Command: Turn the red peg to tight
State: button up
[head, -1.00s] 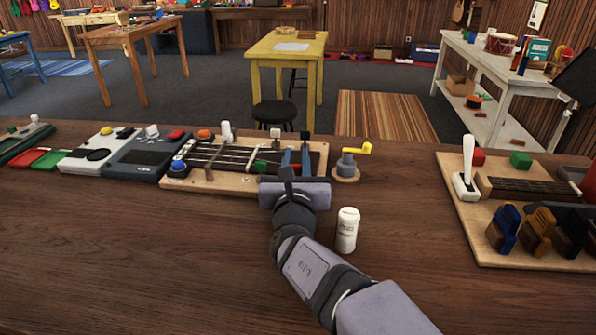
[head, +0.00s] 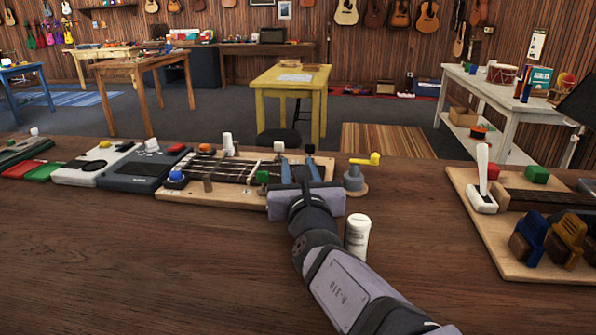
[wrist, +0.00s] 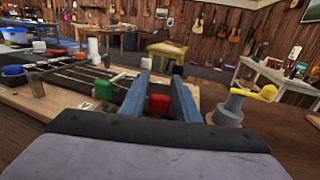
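The red peg (wrist: 158,106) shows in the wrist view, near the right end of a wooden board (head: 228,191) with strings. My gripper (wrist: 162,75) has its two blue fingers on either side of the peg, with a narrow gap visible. I cannot tell whether either finger touches it. In the head view my gripper (head: 298,165) is over the board's right end, and its body hides the red peg. A green peg (wrist: 103,90) stands left of the fingers. A small white label (wrist: 87,105) lies near it, too small to read.
A grey-blue post with a yellow crank (head: 354,178) stands close right of my gripper. A white canister (head: 357,237) stands beside my forearm. A second board (head: 480,233) with a white lever is at the right. The table's front left is clear.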

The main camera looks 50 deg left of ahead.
jog(key=shift+o, duration=0.5)
jog(key=shift+f, duration=0.1)
jog(key=shift+s+d, duration=0.1)
jog(key=shift+s+d+b, duration=0.25)
jog(key=shift+d+b, duration=0.2)
jog(key=shift+d, duration=0.05)
jog(key=shift+b+v, duration=0.45)
jog(key=shift+v, duration=0.55)
notch_tip(320, 180, up, 6)
jog(key=p, duration=0.3)
jog(key=shift+a, duration=0.1)
jog(key=shift+r+p, duration=0.3)
jog(key=shift+r, duration=0.3)
jog(key=shift+w+r, duration=0.1)
